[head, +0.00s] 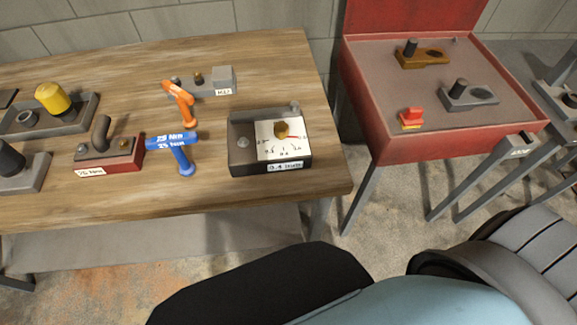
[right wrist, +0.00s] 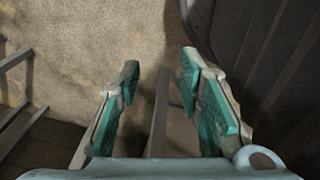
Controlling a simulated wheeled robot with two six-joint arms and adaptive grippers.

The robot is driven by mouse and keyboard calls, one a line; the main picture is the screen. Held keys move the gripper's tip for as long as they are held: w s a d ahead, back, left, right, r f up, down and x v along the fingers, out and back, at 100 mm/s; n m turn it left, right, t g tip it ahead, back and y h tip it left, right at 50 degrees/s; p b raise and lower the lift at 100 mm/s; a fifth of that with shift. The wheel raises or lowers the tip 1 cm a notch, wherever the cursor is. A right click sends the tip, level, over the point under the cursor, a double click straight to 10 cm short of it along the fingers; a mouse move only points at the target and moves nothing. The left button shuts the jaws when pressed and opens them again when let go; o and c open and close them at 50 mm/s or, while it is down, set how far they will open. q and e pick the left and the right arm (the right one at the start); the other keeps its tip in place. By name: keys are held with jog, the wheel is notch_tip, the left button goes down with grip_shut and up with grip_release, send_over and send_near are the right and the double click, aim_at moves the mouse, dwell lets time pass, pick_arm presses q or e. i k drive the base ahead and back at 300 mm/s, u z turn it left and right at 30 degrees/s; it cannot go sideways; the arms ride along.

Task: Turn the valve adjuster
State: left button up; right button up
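A dark box with a white dial face (head: 292,148) stands near the front right corner of the wooden table. A brass knob (head: 281,129) sits on the dial, with a red pointer beside it reaching right over a printed scale. A label on the box's front is too small to read surely, and a grey knob (head: 242,143) is at its left. I take this box to be the valve adjuster. My right gripper (right wrist: 160,75) is open and empty over the floor in the right wrist view. Neither gripper's fingers show in the head view.
Blue (head: 183,154) and orange (head: 181,100) tools stand left of the box. A red block (head: 123,160) with a bent pipe and a yellow-capped fixture (head: 54,98) are further left. A red tray table (head: 400,144) holds small fixtures at right, across a floor gap.

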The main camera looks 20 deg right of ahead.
aim_at(280, 129)
jog(key=k, duration=0.6)
jog(key=z, duration=0.5)
jog(key=i, duration=0.5)
jog(key=z, duration=0.25)
jog(key=k, duration=0.35)
jog(key=u, duration=0.05)
